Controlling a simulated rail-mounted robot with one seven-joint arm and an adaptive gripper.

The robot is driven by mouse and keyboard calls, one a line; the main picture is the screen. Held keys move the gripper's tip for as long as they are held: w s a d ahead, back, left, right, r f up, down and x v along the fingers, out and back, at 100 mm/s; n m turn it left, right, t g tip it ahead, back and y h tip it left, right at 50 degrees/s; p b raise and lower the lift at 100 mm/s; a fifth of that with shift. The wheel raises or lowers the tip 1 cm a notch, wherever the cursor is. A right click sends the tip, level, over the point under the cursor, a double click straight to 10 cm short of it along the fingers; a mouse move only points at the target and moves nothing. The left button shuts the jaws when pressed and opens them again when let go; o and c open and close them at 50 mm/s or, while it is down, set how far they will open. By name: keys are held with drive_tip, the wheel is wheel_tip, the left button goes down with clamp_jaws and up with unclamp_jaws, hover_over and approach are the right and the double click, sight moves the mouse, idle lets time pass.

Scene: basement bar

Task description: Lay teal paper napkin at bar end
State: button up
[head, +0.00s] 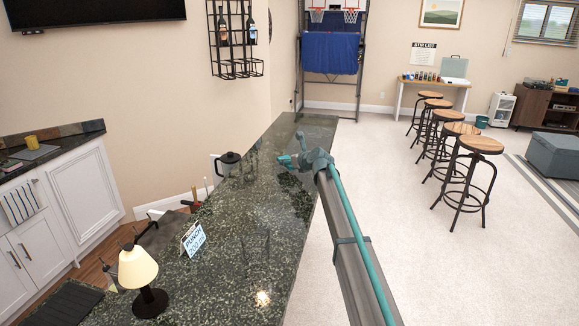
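My gripper (291,149) is over the dark green speckled bar counter (215,265), toward its far half and near its right edge. Its two teal-grey fingers look spread apart, with nothing visible between them. I cannot make out a teal napkin anywhere in the head view; the gripper and arm hide part of the counter. The far end of the bar (305,122) looks bare.
A dark coffee pot (229,163), a punch sign (193,238) and a lamp (138,272) stand along the counter's left side. Several wooden-topped stools (481,145) stand on the open carpet at right. A wire bottle rack (236,40) hangs on the wall.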

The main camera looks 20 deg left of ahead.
drive_tip(key=shift+f+p, duration=0.7)
drive_tip(key=shift+f, duration=0.8)
drive_tip(key=shift+f, duration=0.15)
drive_tip(key=o, duration=0.7)
drive_tip(key=b+v, duration=0.3)
drive_tip(key=v, duration=0.7)
drive_tip(key=shift+s+d, duration=0.1)
drive_tip(key=shift+d, duration=0.1)
drive_tip(key=shift+s+d+r, duration=0.35)
drive_tip(key=shift+d+r, duration=0.2)
drive_tip(key=shift+r, duration=0.05)
